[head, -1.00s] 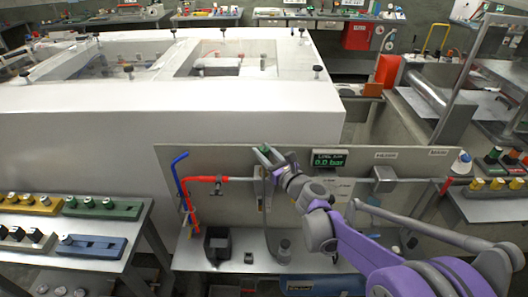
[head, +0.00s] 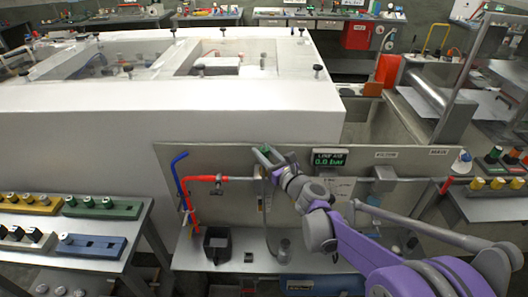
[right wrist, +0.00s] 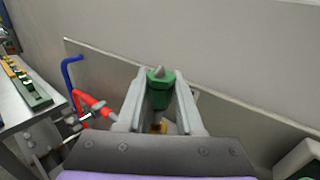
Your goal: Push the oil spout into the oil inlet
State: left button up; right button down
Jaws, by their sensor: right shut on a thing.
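My right gripper (head: 268,158) is shut on a green piece with a grey pointed tip, which looks like the oil spout (right wrist: 159,90). In the right wrist view the gripper's two fingers stand on either side of it, and the tip pokes out beyond them. A small brass-coloured part (right wrist: 158,127) shows below, between the fingers. In the head view the gripper is in front of the upright grey panel (head: 230,160), near its top edge. I cannot pick out the oil inlet, and cannot tell whether the tip touches anything. My left gripper is not in view.
A red and a blue pipe (head: 183,180) stand at the panel's left. A grey pipe (head: 330,179) runs along the panel behind my arm. A black open box (head: 217,244) stands on the bench below. A large white housing (head: 180,115) rises behind.

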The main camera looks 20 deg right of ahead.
jog(key=shift+f+b, duration=0.75)
jog(key=shift+f, duration=0.6)
jog(key=shift+c, duration=2.3)
grip_release()
jog(key=v, duration=1.1)
jog(key=shift+b, duration=0.4)
jog(key=shift+w+a+r, duration=0.1)
